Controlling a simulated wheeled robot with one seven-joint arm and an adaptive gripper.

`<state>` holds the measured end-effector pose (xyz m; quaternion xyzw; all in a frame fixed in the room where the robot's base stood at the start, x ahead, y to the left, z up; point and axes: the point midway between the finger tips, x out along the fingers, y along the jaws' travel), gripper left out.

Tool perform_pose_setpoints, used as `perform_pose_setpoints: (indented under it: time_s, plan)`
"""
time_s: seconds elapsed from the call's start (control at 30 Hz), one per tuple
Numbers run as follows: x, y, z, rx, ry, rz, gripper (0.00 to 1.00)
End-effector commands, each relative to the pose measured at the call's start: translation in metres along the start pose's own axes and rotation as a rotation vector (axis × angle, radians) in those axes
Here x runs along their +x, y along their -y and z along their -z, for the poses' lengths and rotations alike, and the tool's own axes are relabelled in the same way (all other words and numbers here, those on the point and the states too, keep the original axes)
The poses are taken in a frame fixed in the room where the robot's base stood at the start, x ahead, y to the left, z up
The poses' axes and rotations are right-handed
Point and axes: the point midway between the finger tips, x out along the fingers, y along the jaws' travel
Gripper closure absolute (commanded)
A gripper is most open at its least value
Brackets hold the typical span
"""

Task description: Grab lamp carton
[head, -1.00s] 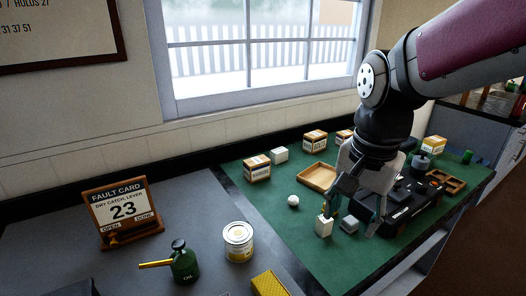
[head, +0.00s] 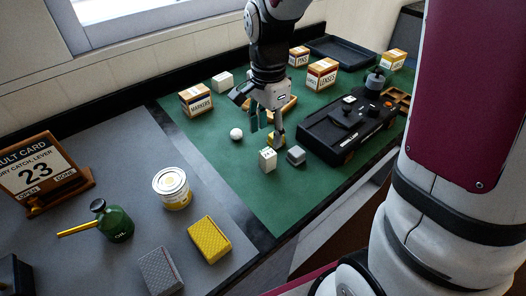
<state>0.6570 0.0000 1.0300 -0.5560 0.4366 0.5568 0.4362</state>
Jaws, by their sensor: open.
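Several orange-and-white cartons stand on the green mat. One reads "MARKERS" (head: 196,101), one "LENSES" (head: 322,74), and one at the back seems to read "PINS" (head: 299,57). Another carton (head: 393,60) stands at the far right; its label is too small to read, so I cannot tell whether it is the lamp carton. My gripper (head: 266,127) is open and empty, pointing down over the middle of the mat, between the "MARKERS" carton and the black device. It is apart from all the cartons and partly hides a wooden tray (head: 291,103).
A black device (head: 345,130) lies right of my gripper. A small white block (head: 267,160), a grey block (head: 296,156) and a white ball (head: 236,134) are close by. An oil can (head: 116,224), a tin (head: 172,188) and a yellow box (head: 209,240) stand on the grey surface.

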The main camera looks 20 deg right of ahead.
Motion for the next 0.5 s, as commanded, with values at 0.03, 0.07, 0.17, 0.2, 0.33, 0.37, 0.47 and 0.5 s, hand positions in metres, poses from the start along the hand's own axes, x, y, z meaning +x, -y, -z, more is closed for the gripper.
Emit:
perform_pose_setpoints:
  time_s: [0.03,0.07,0.17,0.2,0.33,0.37,0.47,0.5]
  plan:
    - [0.01,-0.001,0.0,0.0,0.001,-0.004,0.48]
    - [0.015,-0.001,0.0,0.0,0.001,-0.004,0.48]
    - [0.026,0.0,0.0,-0.001,0.0,-0.002,0.48]
    - [0.029,0.0,0.0,-0.001,0.0,-0.001,0.48]
    - [0.035,-0.001,0.0,-0.002,0.0,0.0,0.48]
    - [0.038,-0.001,-0.001,-0.002,0.0,-0.001,0.48]
    - [0.051,-0.003,-0.001,-0.003,0.001,-0.003,0.48]
    - [0.057,-0.004,-0.001,-0.002,0.002,-0.004,0.48]
